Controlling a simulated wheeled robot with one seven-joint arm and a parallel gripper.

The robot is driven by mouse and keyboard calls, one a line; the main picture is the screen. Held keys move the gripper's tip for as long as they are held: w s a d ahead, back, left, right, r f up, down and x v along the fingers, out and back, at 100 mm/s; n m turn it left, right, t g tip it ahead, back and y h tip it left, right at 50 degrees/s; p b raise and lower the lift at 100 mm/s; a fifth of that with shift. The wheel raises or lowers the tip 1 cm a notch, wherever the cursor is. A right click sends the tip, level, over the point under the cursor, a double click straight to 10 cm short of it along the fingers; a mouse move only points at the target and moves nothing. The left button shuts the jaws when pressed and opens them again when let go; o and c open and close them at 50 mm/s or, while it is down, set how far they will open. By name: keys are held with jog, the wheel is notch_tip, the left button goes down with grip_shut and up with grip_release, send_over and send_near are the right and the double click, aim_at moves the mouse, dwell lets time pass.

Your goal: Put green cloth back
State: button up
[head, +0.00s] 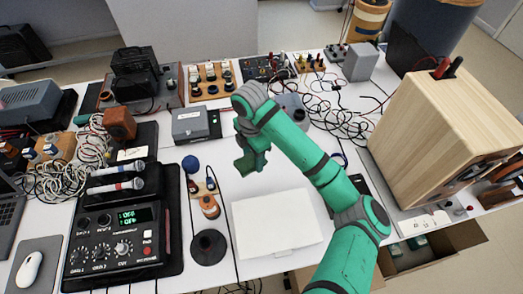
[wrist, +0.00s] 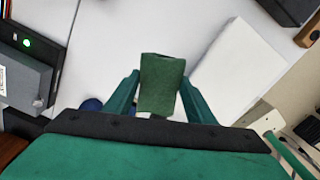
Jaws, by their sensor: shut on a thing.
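The green cloth (wrist: 161,82) is a small dark green folded piece between the fingers in the wrist view. My gripper (wrist: 159,90) is shut on it, with a finger on each side. In the head view my gripper (head: 250,164) hangs above the white table, behind a white box (head: 277,223) and a little to its left. The cloth cannot be told clearly from my green gripper there. The white box also shows in the wrist view (wrist: 235,70), right of the cloth.
A black control unit (head: 125,240), a blue ball (head: 190,164) and a black round base (head: 208,247) are at left. A large wooden speaker box (head: 440,125) stands at right. Cables (head: 335,95) lie behind my arm. An open drawer (head: 435,252) is below right.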

jog(key=w+f, duration=0.2)
jog(key=w, duration=0.1)
jog(key=w+d+f, duration=0.1)
jog(key=w+f, duration=0.2)
jog(key=w+d+f, duration=0.1)
jog(key=w+f, duration=0.1)
jog(key=w, duration=0.2)
jog(key=shift+d+f, duration=0.15)
jog(key=shift+f, duration=0.05)
jog(key=shift+w+d+f, duration=0.2)
jog(key=shift+w+f, duration=0.35)
jog(key=shift+f, duration=0.05)
jog(key=f, duration=0.3)
jog(key=shift+w+d, duration=0.1)
jog(key=shift+d, duration=0.1)
jog(key=shift+a+f, duration=0.1)
jog(key=shift+f, duration=0.1)
jog(key=shift+f, duration=0.15)
jog(key=o, duration=1.1)
